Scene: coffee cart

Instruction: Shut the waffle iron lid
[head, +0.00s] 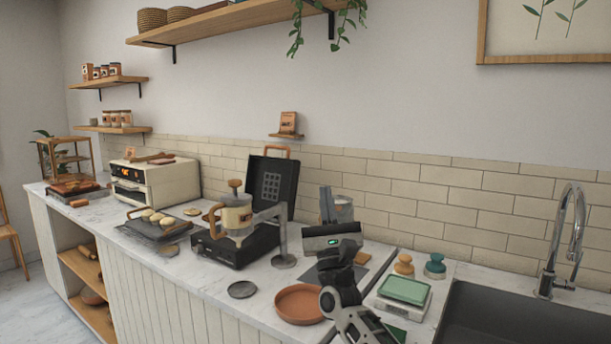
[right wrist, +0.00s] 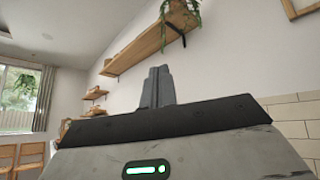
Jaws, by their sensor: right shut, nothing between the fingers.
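The waffle iron has a black base (head: 232,250) on the counter. Its dark lid (head: 286,186) stands open, upright at the back, with the grid plate facing forward and a wooden lid handle (head: 277,149) at its top. A glass jug with a wooden handle and knob (head: 236,214) overlaps the base in the head view and hides part of it. My right gripper (head: 327,192) is to the right of the lid, apart from it, fingers pointing up. The fingers are together and empty, as the right wrist view also shows (right wrist: 157,87). My left gripper is out of view.
A metal stand (head: 284,261) is just right of the waffle iron. A terracotta dish (head: 301,304), a dark coaster (head: 242,290) and a scale (head: 404,294) lie nearby. A wall shelf (head: 230,24) hangs above; the sink (head: 520,318) is right.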

